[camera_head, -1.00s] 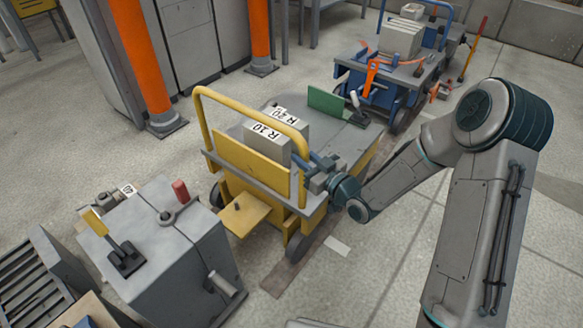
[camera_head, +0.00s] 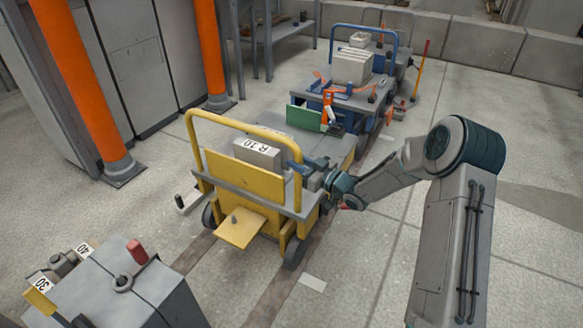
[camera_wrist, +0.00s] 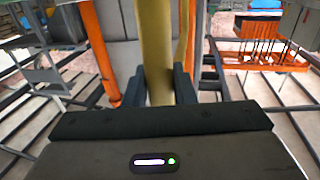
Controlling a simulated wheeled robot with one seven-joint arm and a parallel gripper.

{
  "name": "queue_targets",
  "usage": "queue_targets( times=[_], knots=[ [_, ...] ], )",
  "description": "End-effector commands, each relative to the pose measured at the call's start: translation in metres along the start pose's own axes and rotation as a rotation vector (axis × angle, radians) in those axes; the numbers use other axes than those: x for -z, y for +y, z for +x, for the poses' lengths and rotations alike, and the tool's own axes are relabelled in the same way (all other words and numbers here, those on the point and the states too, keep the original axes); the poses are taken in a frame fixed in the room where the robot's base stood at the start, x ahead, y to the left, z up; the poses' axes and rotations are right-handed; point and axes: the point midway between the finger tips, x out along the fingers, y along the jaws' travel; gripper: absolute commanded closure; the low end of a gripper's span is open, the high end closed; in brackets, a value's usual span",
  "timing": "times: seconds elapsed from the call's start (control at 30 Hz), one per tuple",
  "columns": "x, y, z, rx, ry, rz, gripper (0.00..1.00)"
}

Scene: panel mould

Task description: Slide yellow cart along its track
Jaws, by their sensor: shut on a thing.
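The yellow cart (camera_head: 246,176) stands upright on its track, dark rails (camera_head: 275,285) in the floor. It has a tall yellow hoop handle, a grey deck and a block marked "R 10" (camera_head: 258,153). My gripper (camera_head: 296,168) is at the right post of the handle, reaching in from the right. In the wrist view the yellow post (camera_wrist: 155,50) stands between my two dark fingers (camera_wrist: 158,85), which are shut on it. The far end of the cart, with a green panel (camera_head: 305,118), is close to the blue cart; whether they touch is unclear.
The blue cart (camera_head: 345,105) carries grey blocks and orange parts beyond the yellow cart. A grey console (camera_head: 125,290) with levers stands at the lower left. Orange columns (camera_head: 80,85) rise at the left. The floor to the right is clear.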

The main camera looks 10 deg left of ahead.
Motion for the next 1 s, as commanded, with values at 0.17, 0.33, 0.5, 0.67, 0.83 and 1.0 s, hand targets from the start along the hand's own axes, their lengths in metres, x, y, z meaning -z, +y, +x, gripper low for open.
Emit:
queue_targets(
  times=[0.17, 0.33, 0.5, 0.67, 0.83, 1.0],
  knots=[
    [-0.0011, 0.0098, -0.0017, -0.002, -0.003, 0.0, 1.0],
    [-0.0017, 0.0123, -0.0012, 0.0, -0.003, 0.002, 1.0],
    [-0.002, 0.0121, -0.0003, 0.002, -0.004, 0.002, 1.0],
    [-0.0022, 0.0111, 0.0004, 0.004, -0.004, 0.002, 1.0],
    [-0.0023, 0.0105, 0.0006, 0.005, -0.005, 0.002, 0.57],
    [-0.0015, 0.0071, 0.0035, 0.012, -0.003, 0.001, 0.57]
  ],
)
